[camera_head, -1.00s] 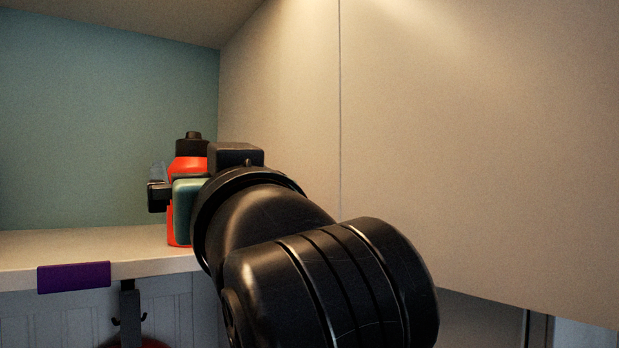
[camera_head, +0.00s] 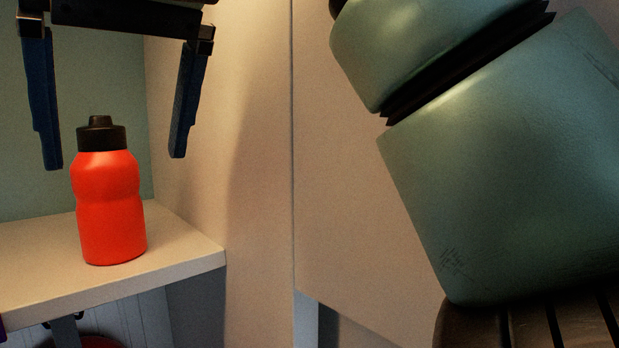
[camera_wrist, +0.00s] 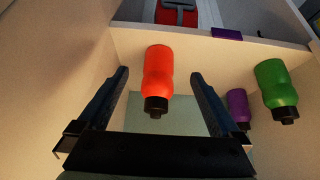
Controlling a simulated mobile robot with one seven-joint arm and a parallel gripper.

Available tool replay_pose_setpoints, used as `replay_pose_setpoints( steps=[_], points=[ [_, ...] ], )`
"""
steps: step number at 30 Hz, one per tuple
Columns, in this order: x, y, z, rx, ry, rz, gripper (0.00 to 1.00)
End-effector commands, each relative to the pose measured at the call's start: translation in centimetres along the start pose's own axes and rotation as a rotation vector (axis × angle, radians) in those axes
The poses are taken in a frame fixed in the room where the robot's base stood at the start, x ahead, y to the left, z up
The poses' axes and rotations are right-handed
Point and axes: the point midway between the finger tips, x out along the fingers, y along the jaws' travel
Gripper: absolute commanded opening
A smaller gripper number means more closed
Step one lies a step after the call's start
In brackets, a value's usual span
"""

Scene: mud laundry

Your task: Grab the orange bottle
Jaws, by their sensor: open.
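The orange bottle (camera_head: 108,210) with a black cap stands upright on a pale shelf (camera_head: 185,255), close to its right wall. My gripper (camera_head: 112,160) is open in the head view, its two dark fingers pointing down on either side of the bottle's cap in the picture. The fingers do not visibly touch the bottle. In the wrist view the orange bottle (camera_wrist: 158,75) appears upside down between the open fingers of my gripper (camera_wrist: 159,74), with gaps on both sides. How far the fingers are from the bottle in depth is unclear.
The wrist view shows a green bottle (camera_wrist: 277,88) and a purple bottle (camera_wrist: 238,108) to the right of the orange one. A pale wall panel (camera_head: 225,150) rises right of the shelf. My large greenish arm link fills the head view's right side.

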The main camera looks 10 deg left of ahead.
Motion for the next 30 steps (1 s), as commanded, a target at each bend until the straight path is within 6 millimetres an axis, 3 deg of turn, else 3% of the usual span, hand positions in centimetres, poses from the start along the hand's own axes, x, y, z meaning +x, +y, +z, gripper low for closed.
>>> replay_pose_setpoints(
  steps=[3, 9, 20, 23, 27, 30],
  points=[
    [1.1, -0.2, -2.4, -0.003, 0.000, -0.008, 1.00],
    [2.8, -0.1, -5.0, -0.002, 0.002, -0.006, 1.00],
    [4.2, -0.2, -7.3, -0.004, 0.004, -0.007, 1.00],
    [4.9, -0.3, -8.4, -0.003, 0.001, -0.007, 1.00],
    [7.3, -0.1, -8.1, -0.002, 0.000, -0.004, 1.00],
    [8.1, -0.1, -8.2, -0.002, 0.002, -0.002, 1.00]
  ],
)
